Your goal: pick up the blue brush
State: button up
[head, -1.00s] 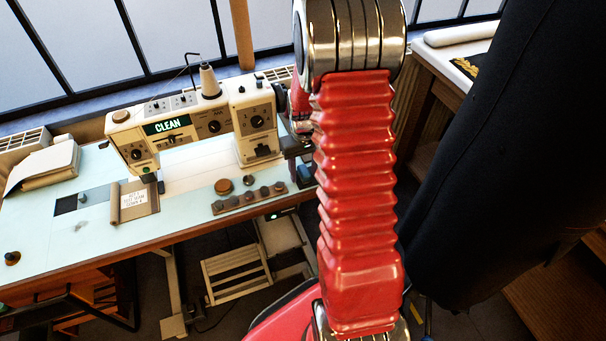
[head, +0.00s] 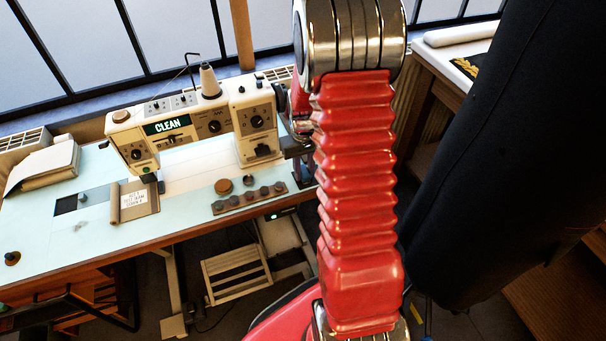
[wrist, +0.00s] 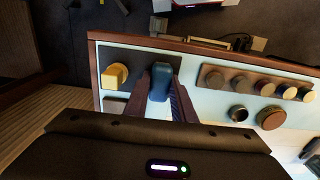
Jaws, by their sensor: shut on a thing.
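The blue brush (wrist: 160,80) shows in the wrist view as a dark blue, rounded block near the table's wooden edge. My gripper (wrist: 161,92) has a finger on each side of it and is shut on it. The brush's lower part is hidden between the fingers, and I cannot tell whether it touches the table. In the head view my arm covers the gripper and the brush.
A yellow block (wrist: 115,75) stands close left of the brush. A rack of several round knobs (wrist: 255,84) and a brown round piece (wrist: 270,117) lie to the right. The sewing machine (head: 200,125) stands on the table (head: 80,238). Dark cloth (head: 500,170) hangs at right.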

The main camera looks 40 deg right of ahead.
aim_at(304, 170)
jog(key=shift+r, duration=0.1)
jog(key=shift+c, duration=0.3)
notch_tip(304, 170, up, 10)
jog(key=shift+f, duration=0.1)
dwell(0.6)
jog(key=o, duration=0.5)
jog(key=c, duration=0.4)
jog(key=w+a+r+n, duration=0.1)
jog(key=w+a, duration=0.4)
jog(key=a, duration=0.6)
jog(key=w+a+n, duration=0.2)
jog(key=w+a, duration=0.3)
jog(key=a, duration=0.7)
jog(key=shift+r, duration=0.35)
